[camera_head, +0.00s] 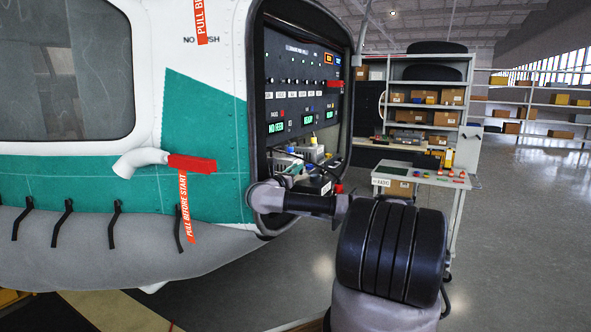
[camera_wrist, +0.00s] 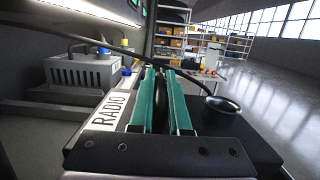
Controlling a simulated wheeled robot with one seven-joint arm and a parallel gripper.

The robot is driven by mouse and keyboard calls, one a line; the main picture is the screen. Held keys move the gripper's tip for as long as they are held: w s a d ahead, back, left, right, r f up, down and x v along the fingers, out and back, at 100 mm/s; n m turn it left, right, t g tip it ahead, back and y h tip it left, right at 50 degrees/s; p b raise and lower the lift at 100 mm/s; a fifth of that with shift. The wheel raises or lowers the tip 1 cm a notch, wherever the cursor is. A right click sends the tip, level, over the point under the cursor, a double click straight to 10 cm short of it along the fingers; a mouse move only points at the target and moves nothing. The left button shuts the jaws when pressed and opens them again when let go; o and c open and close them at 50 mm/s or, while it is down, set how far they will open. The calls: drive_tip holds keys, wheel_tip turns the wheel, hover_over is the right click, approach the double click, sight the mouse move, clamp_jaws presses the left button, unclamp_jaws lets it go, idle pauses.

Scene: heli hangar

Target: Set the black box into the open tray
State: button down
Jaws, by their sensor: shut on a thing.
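The black box (camera_wrist: 225,123) with a white RADIO label fills the lower middle of the wrist view. My gripper (camera_wrist: 162,98) has teal-lined fingers shut on a dark upright part, seemingly its handle. In the head view my arm reaches into the open equipment bay of the helicopter, where the box (camera_head: 315,183) shows only in part behind my wrist. My fingertips are hidden there. I cannot clearly pick out the open tray; whether the box touches the surface below is hidden.
A vented grey unit (camera_wrist: 82,74) stands close left of the box. A black cable (camera_wrist: 130,47) crosses above it to a round connector (camera_wrist: 222,103). The bay's switch panel (camera_head: 303,85) is above. A cart (camera_head: 425,172) and shelves (camera_head: 430,95) stand behind; open floor lies right.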

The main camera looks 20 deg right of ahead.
drive_tip(key=c, duration=0.8)
unclamp_jaws()
drive_tip(key=shift+f, duration=0.2)
wheel_tip(320, 180, up, 10)
drive_tip(key=shift+r, duration=0.15)
drive_tip(key=shift+s, duration=0.1)
